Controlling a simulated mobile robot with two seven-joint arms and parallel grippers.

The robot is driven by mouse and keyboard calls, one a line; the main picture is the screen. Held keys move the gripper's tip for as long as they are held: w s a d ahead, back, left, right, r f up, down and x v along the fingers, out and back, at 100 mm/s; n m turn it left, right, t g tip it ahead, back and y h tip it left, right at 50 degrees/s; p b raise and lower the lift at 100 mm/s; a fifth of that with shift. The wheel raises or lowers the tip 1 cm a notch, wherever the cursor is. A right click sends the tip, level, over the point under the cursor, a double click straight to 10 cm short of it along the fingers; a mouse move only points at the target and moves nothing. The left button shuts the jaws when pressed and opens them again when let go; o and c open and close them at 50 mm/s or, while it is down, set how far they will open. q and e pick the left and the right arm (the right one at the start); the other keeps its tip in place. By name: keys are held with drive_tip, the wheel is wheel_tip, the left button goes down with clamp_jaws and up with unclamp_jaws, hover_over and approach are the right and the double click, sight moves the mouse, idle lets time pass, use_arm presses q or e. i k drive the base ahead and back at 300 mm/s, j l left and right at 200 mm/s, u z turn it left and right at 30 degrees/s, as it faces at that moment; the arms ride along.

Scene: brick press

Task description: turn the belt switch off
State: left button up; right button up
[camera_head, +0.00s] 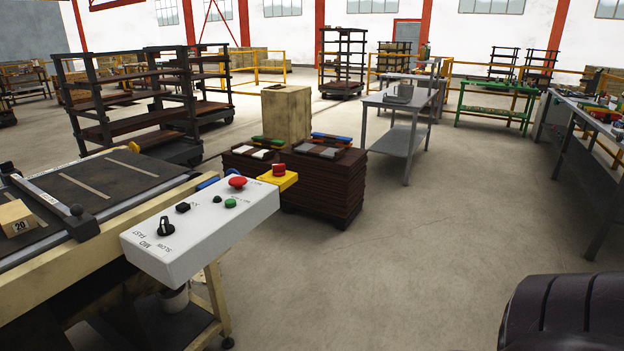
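A light grey control box (190,240) is fixed to the near side of the belt conveyor (120,180), at the left. On its top are a black rotary knob (165,226) with speed markings, a small black switch (183,208), a green button (230,203) and a red mushroom button (237,182). The small black switch is probably the belt switch; its position is too small to tell. A yellow box with a red button (278,170) sits just behind the control box. Neither gripper is in view, and nothing touches the controls.
A block marked 20 (16,218) lies on the conveyor by a grey bar. A dark stack (325,185) with coloured items on top stands behind the control box. Racks (130,100) and a grey table (405,105) stand farther back. The floor at centre right is clear.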

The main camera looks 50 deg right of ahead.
sight(279, 170)
drive_tip(key=z, duration=1.35)
